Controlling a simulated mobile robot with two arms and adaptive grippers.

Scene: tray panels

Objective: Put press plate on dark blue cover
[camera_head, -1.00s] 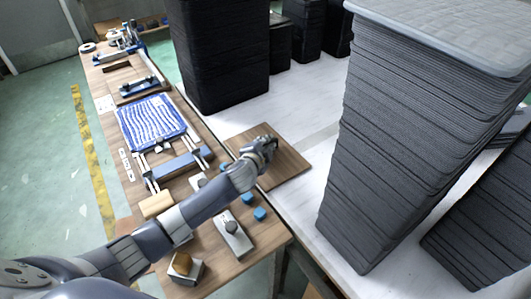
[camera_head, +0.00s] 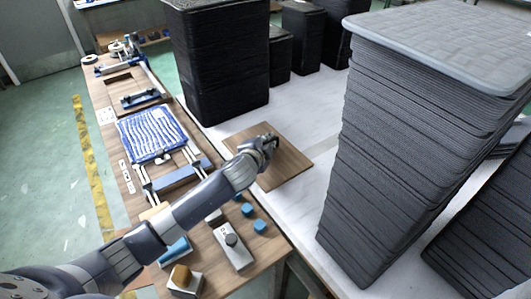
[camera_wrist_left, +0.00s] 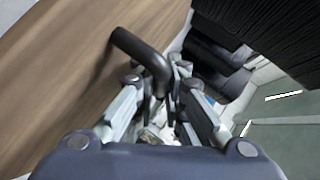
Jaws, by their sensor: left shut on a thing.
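The press plate (camera_head: 284,168) is a flat square wooden board with a bent black handle. It is at the gap between the narrow wooden bench and the white table; I cannot tell whether it touches either surface. My left gripper (camera_head: 270,143) is over its middle, shut on the handle. In the left wrist view the black handle (camera_wrist_left: 142,48) runs between the fingers (camera_wrist_left: 165,88), with the plate's wood face (camera_wrist_left: 60,60) beside it. A blue cover with white wavy stripes (camera_head: 152,128) lies on the wooden bench, left of the plate. The right gripper is out of view.
Tall stacks of dark trays (camera_head: 400,140) and black trays (camera_head: 222,65) stand on the white table (camera_head: 310,125). The wooden bench holds a slide frame with a blue bar (camera_head: 182,175), blue knobs (camera_head: 260,226) and a grey block device (camera_head: 233,246).

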